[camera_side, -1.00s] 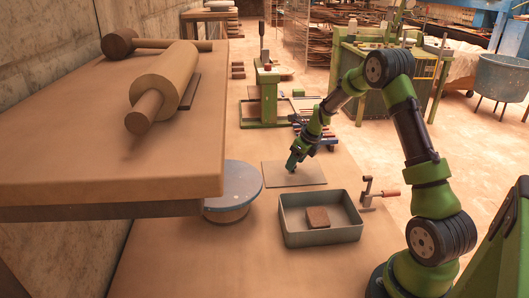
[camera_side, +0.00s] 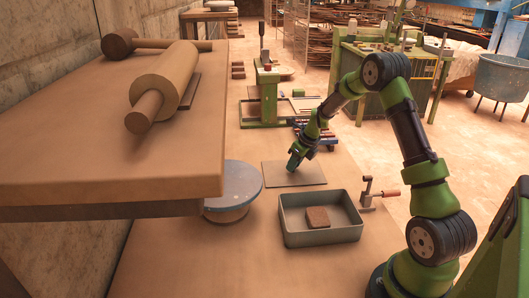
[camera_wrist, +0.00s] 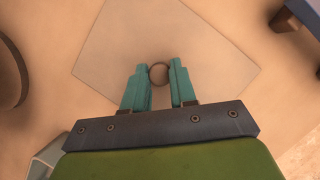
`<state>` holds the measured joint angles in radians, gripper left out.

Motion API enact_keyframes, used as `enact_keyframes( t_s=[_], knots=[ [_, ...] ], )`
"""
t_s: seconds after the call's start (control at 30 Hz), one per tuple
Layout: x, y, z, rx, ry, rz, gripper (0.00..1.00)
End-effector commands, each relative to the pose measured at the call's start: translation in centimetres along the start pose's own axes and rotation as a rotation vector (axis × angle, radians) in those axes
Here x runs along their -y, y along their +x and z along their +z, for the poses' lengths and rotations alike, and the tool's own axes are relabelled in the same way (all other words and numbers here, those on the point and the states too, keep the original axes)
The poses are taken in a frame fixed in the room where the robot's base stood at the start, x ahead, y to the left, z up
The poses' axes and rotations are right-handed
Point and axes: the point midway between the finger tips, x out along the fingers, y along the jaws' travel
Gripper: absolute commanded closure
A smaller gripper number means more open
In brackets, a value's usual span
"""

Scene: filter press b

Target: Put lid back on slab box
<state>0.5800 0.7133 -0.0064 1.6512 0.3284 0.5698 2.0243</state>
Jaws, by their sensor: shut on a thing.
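The lid (camera_side: 308,174) is a flat, thin grey square lying on the table behind the box. It also shows in the wrist view (camera_wrist: 200,40), with a small round knob (camera_wrist: 158,74) between my fingertips. The slab box (camera_side: 340,236) is a grey open-topped tray, nearer the camera than the lid, with a brown block (camera_side: 318,217) inside. My gripper (camera_side: 292,167) is down at the lid's middle. In the wrist view its teal fingers (camera_wrist: 159,80) are shut on the knob. I cannot tell whether the lid is lifted at all.
A hand crank with a wooden handle (camera_side: 380,194) stands just right of the box. A round blue-topped wheel (camera_side: 233,186) stands left of it. A shelf with rolling pins (camera_side: 168,82) overhangs the left. A green press (camera_side: 267,95) stands behind.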

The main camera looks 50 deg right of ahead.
Motion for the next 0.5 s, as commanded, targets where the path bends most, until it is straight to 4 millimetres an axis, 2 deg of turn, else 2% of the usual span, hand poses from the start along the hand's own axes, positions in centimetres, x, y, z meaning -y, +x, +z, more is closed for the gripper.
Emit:
enact_keyframes(
  t_s=[0.17,0.5],
  knots=[
    [0.0,-1.8,0.9,0.004,-0.003,-0.003,1.00],
    [0.0,-7.8,3.4,0.004,-0.002,-0.003,1.00]
  ],
)
